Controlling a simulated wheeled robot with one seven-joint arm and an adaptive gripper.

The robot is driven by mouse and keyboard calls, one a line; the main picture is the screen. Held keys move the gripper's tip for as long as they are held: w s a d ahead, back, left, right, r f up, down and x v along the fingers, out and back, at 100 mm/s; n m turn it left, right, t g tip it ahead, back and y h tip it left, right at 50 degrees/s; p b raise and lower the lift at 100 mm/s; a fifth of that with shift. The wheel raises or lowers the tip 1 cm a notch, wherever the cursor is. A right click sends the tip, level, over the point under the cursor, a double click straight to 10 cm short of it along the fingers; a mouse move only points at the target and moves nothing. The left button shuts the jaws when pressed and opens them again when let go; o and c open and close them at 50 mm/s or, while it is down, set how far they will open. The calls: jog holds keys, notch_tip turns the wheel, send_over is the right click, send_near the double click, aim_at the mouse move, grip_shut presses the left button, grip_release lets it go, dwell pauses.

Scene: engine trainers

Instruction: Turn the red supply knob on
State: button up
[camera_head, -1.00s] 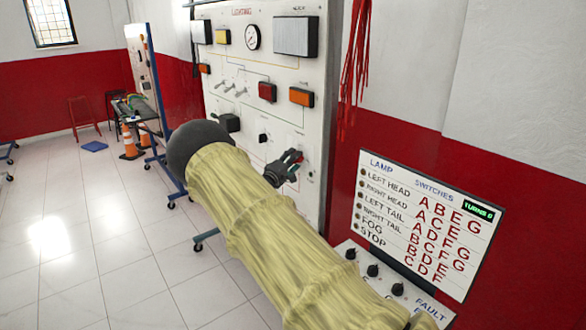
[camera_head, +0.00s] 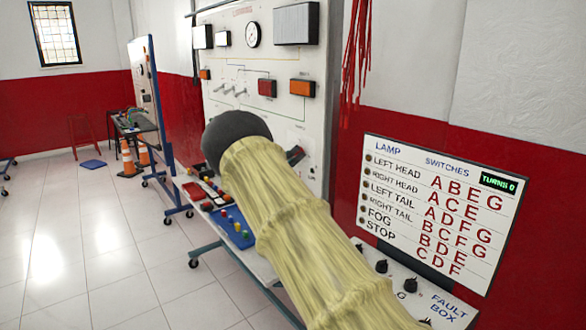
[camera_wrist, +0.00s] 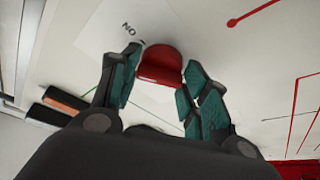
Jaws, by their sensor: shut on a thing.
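The red supply knob (camera_wrist: 160,65) shows in the wrist view, on a pale panel beside a white label with black letters. My gripper (camera_wrist: 160,72) has a teal-padded finger on either side of the knob and is shut on it.
The lighting board carries a gauge (camera_head: 252,34), switches and red and orange lamps. A table below holds a blue tray (camera_head: 240,241) and small coloured parts. A lamp chart (camera_head: 440,205) and black fault-box knobs (camera_head: 382,266) are at right.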

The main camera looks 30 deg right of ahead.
jog(key=m+g+b, duration=0.1)
jog(key=m+b, duration=0.1)
jog(key=f+m+g+h+b, duration=0.1)
jog(key=m+b, duration=0.1)
jog(key=m, duration=0.1)
jog(key=shift+w, duration=0.1)
jog(key=shift+w+r+m+g+h+b, duration=0.1)
jog(key=shift+m+g+h+b, duration=0.1)
jog(key=shift+m+g+b, duration=0.85)
jog(key=shift+r+m+g+h+b, duration=0.1)
jog(key=shift+m+g+h+b, duration=0.15)
jog(key=shift+m+b, duration=0.85)
jog(key=shift+m+p, duration=0.3)
jog(key=shift+m, duration=0.25)
jog(key=o, duration=1)
jog(key=shift+r, duration=0.1)
jog(key=w+v, duration=0.1)
jog(key=v, duration=1.1)
jog(key=shift+s, duration=0.35)
